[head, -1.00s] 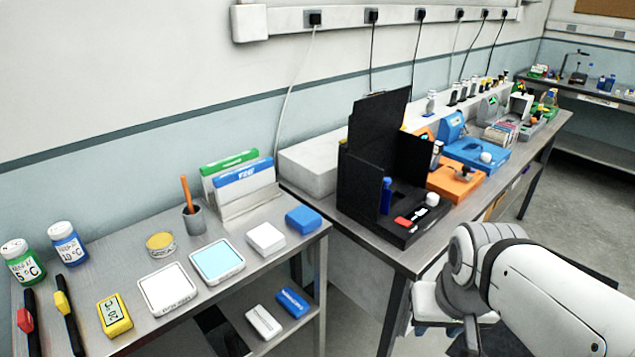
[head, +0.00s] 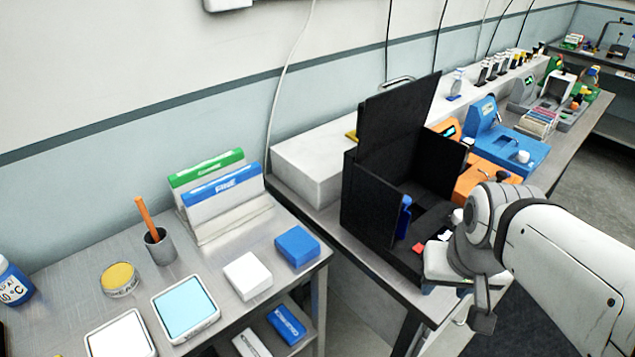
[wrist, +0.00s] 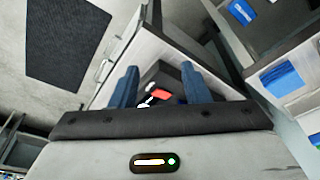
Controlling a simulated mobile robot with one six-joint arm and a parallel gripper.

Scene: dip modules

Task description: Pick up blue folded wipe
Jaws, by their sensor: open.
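The blue folded wipe (head: 297,246) is a small, thick blue block lying flat near the right end of the left metal table. A similar white block (head: 247,276) lies just left of it. In the wrist view a blue block (wrist: 282,78) shows at the right, probably the same wipe. My gripper (wrist: 158,72) is open and empty, with two blue fingers well apart. In the head view it hangs in front of the black open box, to the right of the wipe and clear of it. Its fingers are mostly hidden there.
The black box (head: 376,203) with raised panels stands right of the wipe on the second bench. A folder rack (head: 231,217) stands behind it, and a pencil cup (head: 160,247) is farther left. A blue box (head: 286,325) lies on the shelf below. A gap separates the tables.

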